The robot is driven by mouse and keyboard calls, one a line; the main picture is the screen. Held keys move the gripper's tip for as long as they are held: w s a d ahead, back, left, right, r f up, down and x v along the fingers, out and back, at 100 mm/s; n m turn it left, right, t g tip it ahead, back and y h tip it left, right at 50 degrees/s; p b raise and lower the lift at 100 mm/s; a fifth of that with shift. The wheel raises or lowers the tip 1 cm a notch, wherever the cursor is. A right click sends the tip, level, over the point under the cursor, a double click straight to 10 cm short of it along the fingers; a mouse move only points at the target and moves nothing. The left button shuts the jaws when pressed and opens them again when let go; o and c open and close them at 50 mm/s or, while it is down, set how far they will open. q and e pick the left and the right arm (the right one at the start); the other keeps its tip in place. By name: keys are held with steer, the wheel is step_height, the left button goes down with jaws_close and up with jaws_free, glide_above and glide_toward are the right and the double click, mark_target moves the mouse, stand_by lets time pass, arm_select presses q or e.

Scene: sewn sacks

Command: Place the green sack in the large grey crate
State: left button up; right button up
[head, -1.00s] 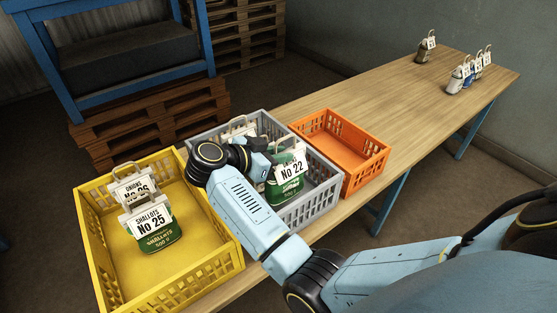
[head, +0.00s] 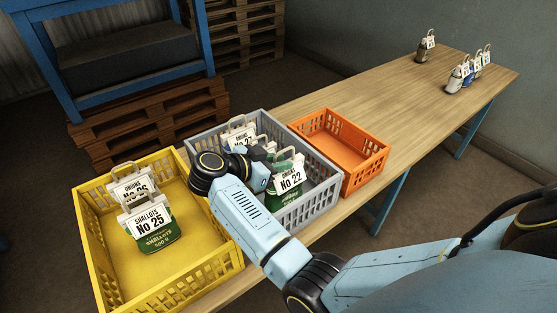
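A green sack (head: 284,198) with a white "No 22" tag and a pale handle is inside the large grey crate (head: 322,196), toward its right side. My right gripper (head: 268,165) is low over the crate, just left of this sack's handle and tag. Its fingertips are mostly hidden, so I cannot tell whether they are open or touch the sack. Another tagged sack, "No 27" (head: 241,136), stands behind in the same crate, partly covered by my gripper. My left gripper is out of view.
A yellow crate (head: 91,245) at left holds a green "No 25" shallots sack (head: 158,237) and a "No 26" sack (head: 131,185). An empty orange crate (head: 366,165) stands right of the grey one. Several small sacks (head: 455,79) stand at the table's far end; the table (head: 390,105) between is clear.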

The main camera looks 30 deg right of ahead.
steer(key=o, duration=0.3)
steer(key=shift+r, duration=0.1)
steer(key=shift+r, duration=0.4)
steer(key=v, duration=0.7)
steer(key=shift+a+r, duration=0.2)
steer(key=shift+r, duration=0.05)
